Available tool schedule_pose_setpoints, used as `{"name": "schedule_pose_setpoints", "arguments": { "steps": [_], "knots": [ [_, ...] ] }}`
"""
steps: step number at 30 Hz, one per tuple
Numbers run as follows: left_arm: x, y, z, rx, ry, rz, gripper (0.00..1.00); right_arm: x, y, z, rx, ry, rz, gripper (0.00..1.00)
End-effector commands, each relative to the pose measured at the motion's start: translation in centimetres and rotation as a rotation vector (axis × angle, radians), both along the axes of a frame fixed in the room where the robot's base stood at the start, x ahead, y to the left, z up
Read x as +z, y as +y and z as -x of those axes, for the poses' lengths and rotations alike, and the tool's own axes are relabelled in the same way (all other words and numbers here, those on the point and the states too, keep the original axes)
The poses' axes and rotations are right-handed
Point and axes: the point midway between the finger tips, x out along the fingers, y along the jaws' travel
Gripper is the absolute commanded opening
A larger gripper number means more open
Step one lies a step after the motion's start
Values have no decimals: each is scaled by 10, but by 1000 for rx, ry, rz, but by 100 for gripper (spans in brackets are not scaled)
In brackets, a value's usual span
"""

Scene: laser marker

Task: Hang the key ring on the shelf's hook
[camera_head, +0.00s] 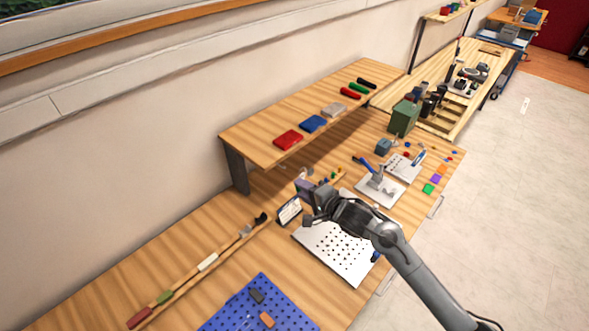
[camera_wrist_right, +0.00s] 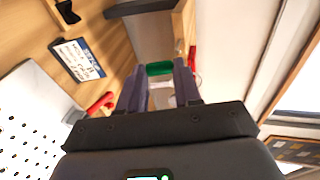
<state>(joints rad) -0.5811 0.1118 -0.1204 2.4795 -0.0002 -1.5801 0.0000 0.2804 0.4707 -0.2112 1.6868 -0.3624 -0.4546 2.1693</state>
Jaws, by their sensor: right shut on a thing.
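My right gripper (camera_head: 303,188) is in front of the raised wooden shelf (camera_head: 238,134), above the table. In the right wrist view its two fingers (camera_wrist_right: 159,72) are shut on a small green piece (camera_wrist_right: 159,68), which looks like part of the key ring. The rest of the key ring is hard to make out between the fingers, and I cannot pick it out in the head view. The shelf's hook is not clearly visible; a small red bit (camera_wrist_right: 192,52) shows just beyond the fingers, but I cannot tell what it is. My left gripper is not in view.
A small labelled display (camera_head: 289,211) stands close below my right gripper. A white perforated plate (camera_head: 350,266) lies under my right arm. Red (camera_head: 288,139) and blue (camera_head: 313,123) blocks lie on the shelf top. A blue pegboard (camera_head: 240,312) lies at the front.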

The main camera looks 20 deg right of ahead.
Motion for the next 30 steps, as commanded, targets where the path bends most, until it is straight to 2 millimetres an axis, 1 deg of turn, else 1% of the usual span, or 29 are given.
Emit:
{"name": "schedule_pose_setpoints", "arguments": {
  "steps": [1, 3, 6, 14, 30],
  "knots": [
    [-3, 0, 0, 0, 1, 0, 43, -12, 1, 4, 0, -11, -7, 0],
    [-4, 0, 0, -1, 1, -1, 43, -21, 1, 8, 0, -36, -13, 0],
    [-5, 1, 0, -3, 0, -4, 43, -26, 1, 9, 0, -61, -20, 0],
    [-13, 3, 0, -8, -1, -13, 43, -27, 4, 3, 1, -80, -26, 0],
    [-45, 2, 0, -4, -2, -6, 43, -31, 16, -24, 2, -78, -25, 0]
  ]
}}
